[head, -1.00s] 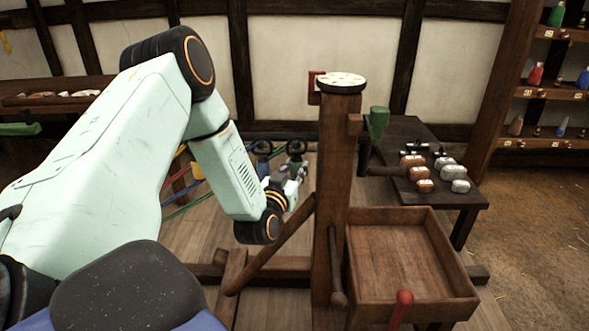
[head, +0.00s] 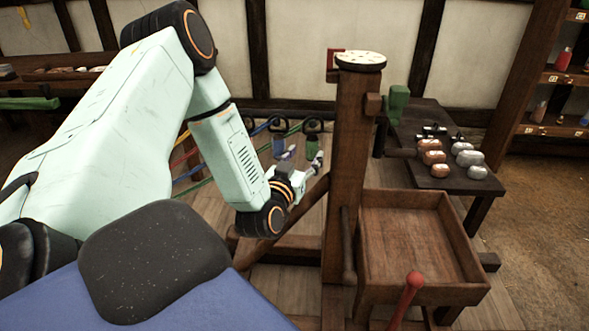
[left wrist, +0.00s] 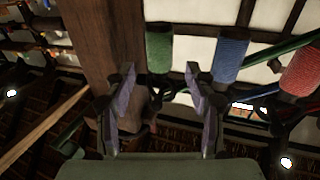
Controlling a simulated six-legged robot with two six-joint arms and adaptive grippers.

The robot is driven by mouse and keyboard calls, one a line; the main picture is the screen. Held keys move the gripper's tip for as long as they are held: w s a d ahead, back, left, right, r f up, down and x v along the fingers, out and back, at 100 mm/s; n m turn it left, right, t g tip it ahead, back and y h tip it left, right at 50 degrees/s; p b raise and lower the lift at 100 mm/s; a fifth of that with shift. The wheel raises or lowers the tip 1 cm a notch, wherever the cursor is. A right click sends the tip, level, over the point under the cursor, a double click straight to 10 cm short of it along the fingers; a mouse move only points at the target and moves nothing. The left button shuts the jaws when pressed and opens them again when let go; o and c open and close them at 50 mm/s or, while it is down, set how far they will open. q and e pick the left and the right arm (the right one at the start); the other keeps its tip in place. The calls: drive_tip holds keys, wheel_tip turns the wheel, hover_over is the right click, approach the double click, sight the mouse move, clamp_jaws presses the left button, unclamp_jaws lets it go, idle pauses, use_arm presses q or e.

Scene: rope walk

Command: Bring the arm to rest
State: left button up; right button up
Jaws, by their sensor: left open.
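My left arm (head: 232,150) comes in from the left of the head view, bent down at the elbow. My left gripper (head: 314,166) is beside the wooden post, partly hidden by my wrist. In the left wrist view the two fingers of my left gripper (left wrist: 158,100) stand apart with nothing between them. Beyond them hang a green spool (left wrist: 159,48), a blue spool (left wrist: 229,55) and a red spool (left wrist: 302,72). My right gripper shows in neither view.
A wooden post (head: 348,170) with a round pale dial (head: 361,61) stands close to the left gripper. An empty wooden tray (head: 420,245) is fixed to its right. A dark table (head: 450,155) holds brown and grey lumps. Coloured ropes (head: 190,170) run behind my arm.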

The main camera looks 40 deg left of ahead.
use_arm(q)
drive_tip(key=v, duration=0.7)
drive_tip(key=shift+s, duration=0.2)
drive_tip(key=shift+d, duration=0.1)
drive_tip(key=s+d+f+g+h, duration=0.3)
drive_tip(key=d+f+g, duration=0.15)
drive_tip(key=f, duration=0.25)
drive_tip(key=s+d+f+g+h, duration=0.2)
drive_tip(key=d+f+g+h, duration=0.1)
drive_tip(key=d+f, duration=0.35)
drive_tip(key=s+d+f+m+g, duration=0.1)
drive_tip(key=s+d+f+g, duration=0.1)
drive_tip(key=s, duration=0.5)
drive_tip(key=s+d+f+m+g, duration=0.1)
drive_tip(key=s+d+f+g, duration=0.2)
drive_tip(key=s, duration=0.4)
drive_tip(key=s+d+f+m+g, duration=0.2)
drive_tip(key=s+d+f+g, duration=0.1)
drive_tip(key=s, duration=0.3)
drive_tip(key=shift+s+f+g+h, duration=0.4)
drive_tip(key=shift+f+g, duration=0.15)
drive_tip(key=shift+f, duration=0.3)
